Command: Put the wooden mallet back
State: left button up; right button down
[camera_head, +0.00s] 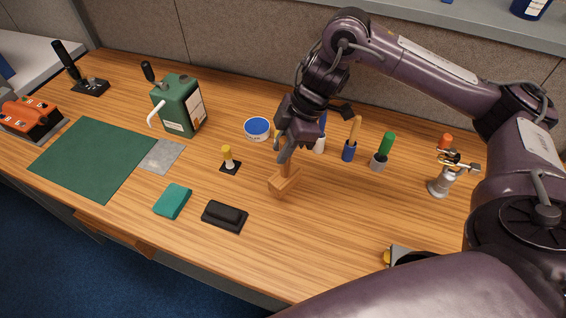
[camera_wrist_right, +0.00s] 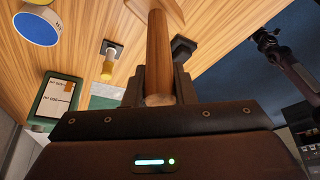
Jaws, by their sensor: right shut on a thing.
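The wooden mallet (camera_head: 285,182) is upright with its block head down and its handle up. My right gripper (camera_head: 284,150) is shut on the handle from above. In the right wrist view the round handle (camera_wrist_right: 158,50) runs away from between the fingers (camera_wrist_right: 160,88) of this gripper. The head is at or just above the table; I cannot tell if it touches. Most of the upper handle is hidden by the gripper in the head view.
Left of the mallet are a yellow-topped peg (camera_head: 228,153), a black block on a base (camera_head: 225,216) and a teal sponge (camera_head: 172,201). Behind stand a blue-lidded tub (camera_head: 257,129) and green can (camera_head: 178,108). Right are handled tools (camera_head: 380,162) and a burner (camera_head: 439,187).

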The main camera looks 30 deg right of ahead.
jog(key=shift+f+b, duration=0.45)
jog(key=shift+f, duration=1.85)
jog(key=c, duration=1.2)
grip_release()
jog(key=shift+p+v, duration=1.65)
jog(key=shift+v, duration=4.5)
